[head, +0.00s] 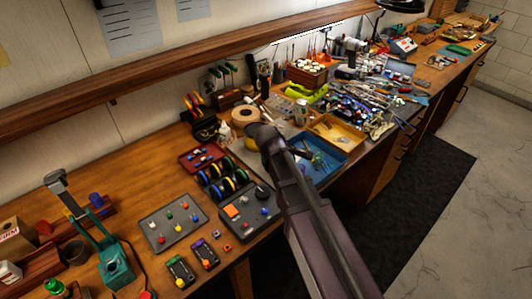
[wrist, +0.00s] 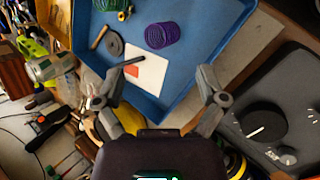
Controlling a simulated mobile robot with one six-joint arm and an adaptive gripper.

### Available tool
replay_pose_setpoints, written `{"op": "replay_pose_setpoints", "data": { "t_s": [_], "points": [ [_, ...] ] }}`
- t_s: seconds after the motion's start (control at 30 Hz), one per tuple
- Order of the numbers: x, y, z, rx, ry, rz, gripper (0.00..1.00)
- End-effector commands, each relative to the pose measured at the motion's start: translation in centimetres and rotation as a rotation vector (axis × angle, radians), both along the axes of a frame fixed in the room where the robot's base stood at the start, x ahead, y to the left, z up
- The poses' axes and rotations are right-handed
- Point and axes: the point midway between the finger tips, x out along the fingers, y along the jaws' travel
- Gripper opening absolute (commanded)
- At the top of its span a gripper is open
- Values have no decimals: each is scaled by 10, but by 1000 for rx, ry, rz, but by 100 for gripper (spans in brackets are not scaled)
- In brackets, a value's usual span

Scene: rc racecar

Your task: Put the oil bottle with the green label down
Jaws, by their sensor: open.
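My gripper (wrist: 158,85) is open, with its two fingers spread wide and nothing between them. It is over the near edge of the blue tray (wrist: 237,20). In the head view my gripper (head: 268,142) is mostly hidden behind my arm. A small pale bottle (head: 300,112) stands on the bench behind the yellow tray. A pale bottle with a greenish band (wrist: 50,68) is left of the fingers in the wrist view, apart from them. I cannot tell for sure that this is the oil bottle with the green label.
The blue tray holds a purple coil (wrist: 161,29) and a white card (wrist: 143,68). A dark panel with a black knob (wrist: 263,122) is on the right. Tools crowd the bench behind the yellow tray (head: 345,136). Bare wood (head: 150,185) shows at the left.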

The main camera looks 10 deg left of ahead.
Motion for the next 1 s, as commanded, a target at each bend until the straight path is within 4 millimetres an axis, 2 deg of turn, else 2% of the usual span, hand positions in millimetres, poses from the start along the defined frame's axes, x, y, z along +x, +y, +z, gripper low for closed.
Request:
{"op": "replay_pose_setpoints", "data": {
  "t_s": [0.03,0.1,0.5,0.67,0.8,1.0],
  "points": [
    [-4,-19,-3,39,2,-66,90],
    [-9,-39,-7,97,2,-161,90],
    [-45,-137,-30,400,6,-711,90],
    [-64,-167,-48,499,13,-923,90],
    [-85,-190,-77,569,27,-1099,90],
    [-105,-204,-111,613,50,-1237,90]
  ]
}}
